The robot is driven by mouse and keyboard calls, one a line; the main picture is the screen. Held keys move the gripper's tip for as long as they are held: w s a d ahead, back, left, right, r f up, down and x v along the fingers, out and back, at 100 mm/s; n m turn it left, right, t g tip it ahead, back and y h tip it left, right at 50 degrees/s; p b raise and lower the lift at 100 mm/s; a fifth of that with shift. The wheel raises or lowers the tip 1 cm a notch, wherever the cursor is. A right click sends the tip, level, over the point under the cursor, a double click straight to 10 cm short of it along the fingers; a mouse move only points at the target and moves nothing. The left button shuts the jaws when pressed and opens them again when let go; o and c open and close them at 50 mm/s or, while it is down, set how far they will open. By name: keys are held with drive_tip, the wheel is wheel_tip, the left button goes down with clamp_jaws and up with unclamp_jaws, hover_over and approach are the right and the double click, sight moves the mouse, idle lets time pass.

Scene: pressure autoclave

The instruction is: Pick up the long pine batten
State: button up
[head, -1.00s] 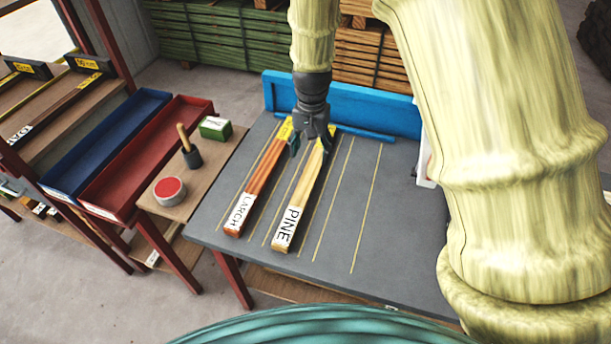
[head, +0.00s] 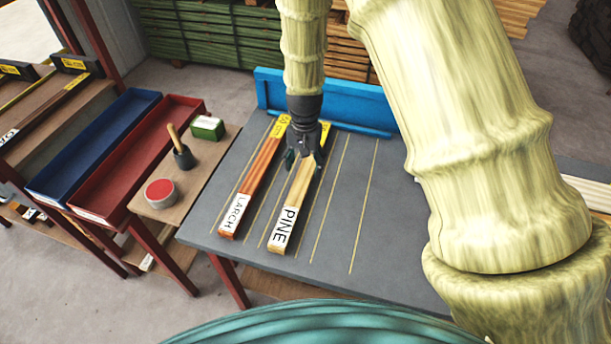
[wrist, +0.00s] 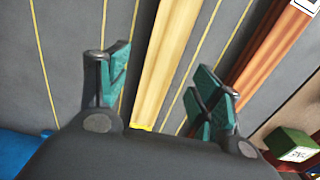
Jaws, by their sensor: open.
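The long pine batten (head: 297,203) is pale wood with a white PINE label at its near end. It lies on the grey table beside the reddish larch batten (head: 255,180), which is to its left. My gripper (head: 304,162) is open above the far half of the pine batten. In the wrist view the pine batten (wrist: 168,60) runs between the two open fingers (wrist: 160,85), apart from both. The larch batten (wrist: 268,52) lies outside the right finger there. In the head view my gripper hides part of the pine batten.
The grey table (head: 345,210) has yellow lines and is bare to the right of the pine. A blue back rail (head: 340,103) edges its far side. To the left are a red tray (head: 135,165), a blue tray (head: 90,145), a red-topped tin (head: 160,192) and a green box (head: 207,128).

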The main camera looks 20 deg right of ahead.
sight(305, 174)
drive_tip(key=shift+w+d+f+p, duration=0.1)
drive_tip(key=shift+w+f+p, duration=0.2)
drive_tip(key=shift+f, duration=0.35)
drive_tip(key=shift+w+f+p, duration=0.1)
drive_tip(key=shift+f+p, duration=0.3)
drive_tip(key=shift+f, duration=1.5)
drive_tip(key=c, duration=1.3)
